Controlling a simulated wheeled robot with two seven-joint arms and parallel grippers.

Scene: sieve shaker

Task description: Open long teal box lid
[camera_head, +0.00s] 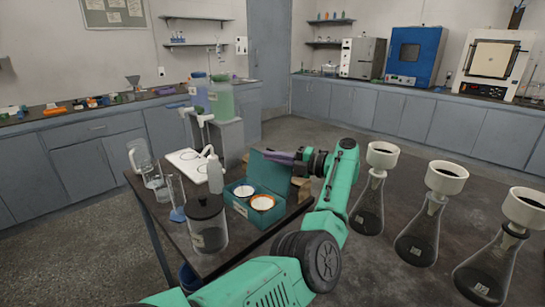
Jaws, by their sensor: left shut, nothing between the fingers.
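The teal box (240,208) stands on the dark table, its inside showing with two round white dishes (244,191) in it, one with an orange rim. Its teal lid (262,172) stands raised along the far side of the box. My left gripper (268,154) comes over from the right, its shut fingers at the upper edge of the lid and empty. I cannot tell whether they touch the lid. My right gripper is not in view.
A lidded glass jar (208,228) stands just in front of the box. A wash bottle (215,175), a blue-based cylinder (177,198) and a white tray (183,158) are to its left. Several flasks with white funnels (445,178) stand at right.

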